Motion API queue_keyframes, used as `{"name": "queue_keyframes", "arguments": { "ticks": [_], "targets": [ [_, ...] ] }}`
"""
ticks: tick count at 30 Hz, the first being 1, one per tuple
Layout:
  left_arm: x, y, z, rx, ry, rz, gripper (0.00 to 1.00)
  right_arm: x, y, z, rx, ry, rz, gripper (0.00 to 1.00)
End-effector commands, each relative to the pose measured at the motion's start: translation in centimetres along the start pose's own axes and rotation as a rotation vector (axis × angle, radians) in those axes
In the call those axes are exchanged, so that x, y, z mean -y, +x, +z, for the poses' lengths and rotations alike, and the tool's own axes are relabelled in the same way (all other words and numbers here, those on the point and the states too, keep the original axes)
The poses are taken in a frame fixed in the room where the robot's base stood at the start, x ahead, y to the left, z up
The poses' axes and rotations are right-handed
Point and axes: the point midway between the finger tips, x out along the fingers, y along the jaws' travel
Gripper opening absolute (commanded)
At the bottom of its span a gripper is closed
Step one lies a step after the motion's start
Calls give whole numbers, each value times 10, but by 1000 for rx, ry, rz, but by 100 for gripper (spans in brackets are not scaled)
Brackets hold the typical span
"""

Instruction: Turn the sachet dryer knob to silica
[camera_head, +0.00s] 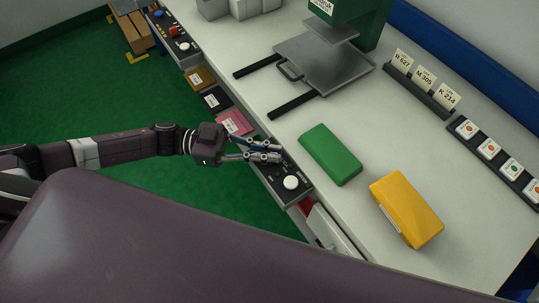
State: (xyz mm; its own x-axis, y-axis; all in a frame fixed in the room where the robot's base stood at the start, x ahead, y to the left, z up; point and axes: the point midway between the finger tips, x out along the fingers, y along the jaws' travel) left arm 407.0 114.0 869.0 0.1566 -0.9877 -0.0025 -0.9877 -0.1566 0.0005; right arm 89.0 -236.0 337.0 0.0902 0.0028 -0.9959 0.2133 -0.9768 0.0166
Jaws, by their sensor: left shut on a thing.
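My left gripper (277,153) reaches in from the left over the front edge of the bench. Its fingers are shut on a small knob at the far end of a dark control panel, and they hide nearly all of it. The panel (276,184) is set along the bench front and has a round white knob or button (291,182) nearer to me, apart from the fingers. The panel lettering is too small to read, so I cannot tell the knob's setting. My right gripper is not in view.
A green case (330,153) and a yellow case (406,208) lie on the bench right of the panel. A green press (350,25) stands farther back. Another control panel (172,34) is at the far left. Pink, black and yellow boxes line the bench front.

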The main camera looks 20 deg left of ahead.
Motion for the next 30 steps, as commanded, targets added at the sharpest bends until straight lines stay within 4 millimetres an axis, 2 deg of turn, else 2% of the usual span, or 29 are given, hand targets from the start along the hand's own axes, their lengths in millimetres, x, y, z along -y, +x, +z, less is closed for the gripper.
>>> {"name": "queue_keyframes", "arguments": {
  "ticks": [6, 19, 20, 24, 30],
  "targets": [
    [0, 0, 0, -2, -1, 44, 0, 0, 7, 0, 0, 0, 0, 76],
    [0, 1, -2, -4, 0, 50, 0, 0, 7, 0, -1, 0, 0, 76],
    [0, 1, -2, -4, 0, 51, 10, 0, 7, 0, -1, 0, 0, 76],
    [0, 1, -1, -4, 0, 50, 25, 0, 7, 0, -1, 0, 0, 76],
    [0, 0, -1, -3, 0, 50, 25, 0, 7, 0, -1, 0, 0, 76]
  ]
}}
